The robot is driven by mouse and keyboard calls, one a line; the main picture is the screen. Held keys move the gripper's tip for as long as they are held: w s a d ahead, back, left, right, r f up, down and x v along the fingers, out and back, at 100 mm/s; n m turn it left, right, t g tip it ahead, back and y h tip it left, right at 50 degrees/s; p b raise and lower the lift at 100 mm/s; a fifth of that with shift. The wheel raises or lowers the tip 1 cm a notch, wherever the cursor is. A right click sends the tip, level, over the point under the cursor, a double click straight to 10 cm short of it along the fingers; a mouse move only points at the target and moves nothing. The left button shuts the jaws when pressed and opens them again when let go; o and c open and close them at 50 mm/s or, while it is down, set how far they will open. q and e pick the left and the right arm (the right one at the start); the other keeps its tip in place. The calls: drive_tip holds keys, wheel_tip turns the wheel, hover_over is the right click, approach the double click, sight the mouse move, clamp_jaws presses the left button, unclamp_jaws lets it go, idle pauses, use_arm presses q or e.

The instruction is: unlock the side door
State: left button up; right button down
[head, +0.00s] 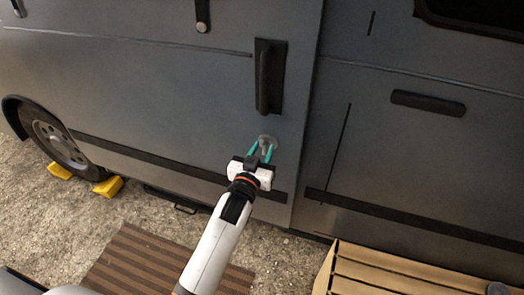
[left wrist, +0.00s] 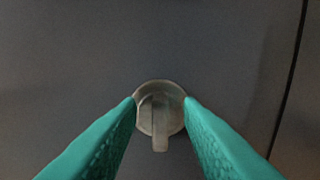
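The side door (head: 190,85) is a grey panel of the van with a black vertical handle (head: 268,76). Below the handle sits a round metal lock (head: 267,141) with a tab pointing down. The lock also shows in the left wrist view (left wrist: 159,112), its tab upright and hanging below the disc. My left gripper (head: 262,148) is at the lock, its teal fingers (left wrist: 160,102) apart on either side of it. I cannot tell whether the fingertips touch the lock's edge. My right gripper is not in view.
A wooden slatted step (head: 400,272) stands at the lower right by the van. A brown striped mat (head: 135,260) lies on the gravel. Yellow chocks (head: 108,187) sit at the wheel (head: 60,143). A black horizontal handle (head: 428,102) is on the panel to the right.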

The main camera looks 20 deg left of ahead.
use_arm(q)
clamp_jaws()
drive_tip(key=shift+r+m+p, duration=0.1)
drive_tip(key=shift+m+p, duration=0.3)
drive_tip(key=shift+m, duration=0.1)
unclamp_jaws()
drive_tip(key=shift+s, duration=0.15)
drive_tip(key=s+b, duration=0.1)
drive_tip(key=s, duration=1.1)
drive_tip(key=shift+a, duration=0.15)
drive_tip(key=shift+w, duration=0.1)
